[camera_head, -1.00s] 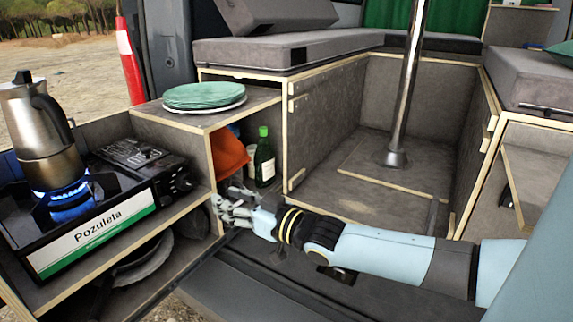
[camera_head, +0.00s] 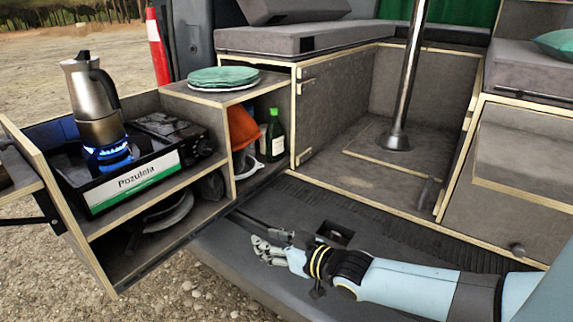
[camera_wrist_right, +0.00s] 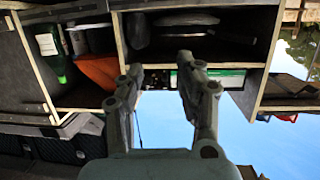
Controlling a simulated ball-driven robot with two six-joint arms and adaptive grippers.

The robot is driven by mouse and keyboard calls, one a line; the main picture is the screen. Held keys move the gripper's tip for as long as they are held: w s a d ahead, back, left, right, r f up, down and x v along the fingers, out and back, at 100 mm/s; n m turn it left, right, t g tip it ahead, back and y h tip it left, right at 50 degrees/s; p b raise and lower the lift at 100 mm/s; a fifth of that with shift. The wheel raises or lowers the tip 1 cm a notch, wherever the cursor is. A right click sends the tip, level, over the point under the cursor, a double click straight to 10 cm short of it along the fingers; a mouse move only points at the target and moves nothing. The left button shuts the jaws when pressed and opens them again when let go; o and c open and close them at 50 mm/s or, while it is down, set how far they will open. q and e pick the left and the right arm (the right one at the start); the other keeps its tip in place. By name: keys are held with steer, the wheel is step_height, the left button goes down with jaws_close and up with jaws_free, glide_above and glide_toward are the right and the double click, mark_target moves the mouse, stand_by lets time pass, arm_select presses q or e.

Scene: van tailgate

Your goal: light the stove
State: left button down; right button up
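The black camping stove (camera_head: 135,181) with a white and green "Pozuleta" label sits on the top shelf of the pull-out kitchen box at the left. A blue flame (camera_head: 108,153) burns on its front-left burner, under a metal moka pot (camera_head: 95,105). A control knob (camera_head: 204,147) is at the stove's right end. My right gripper (camera_head: 262,246) is below and right of the stove, over the tailgate sill, apart from it. In the right wrist view its fingers (camera_wrist_right: 160,72) are spread with nothing between them. My left gripper is not in view.
Green plates (camera_head: 223,77) are stacked on the higher shelf. An orange item (camera_head: 243,128) and a green bottle (camera_head: 274,136) stand below it. Pans (camera_head: 168,215) lie under the stove. A metal pole (camera_head: 405,75) rises from the van floor. Gravel is open at front left.

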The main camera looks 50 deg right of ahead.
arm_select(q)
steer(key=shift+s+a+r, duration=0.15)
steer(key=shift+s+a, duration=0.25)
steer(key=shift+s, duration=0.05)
arm_select(e)
steer(key=s+f+g, duration=0.2)
steer(key=s+f, duration=0.2)
steer(key=f, duration=0.2)
steer(key=shift+s+a, duration=0.35)
steer(key=shift+a, duration=0.1)
steer(key=shift+o, duration=0.5)
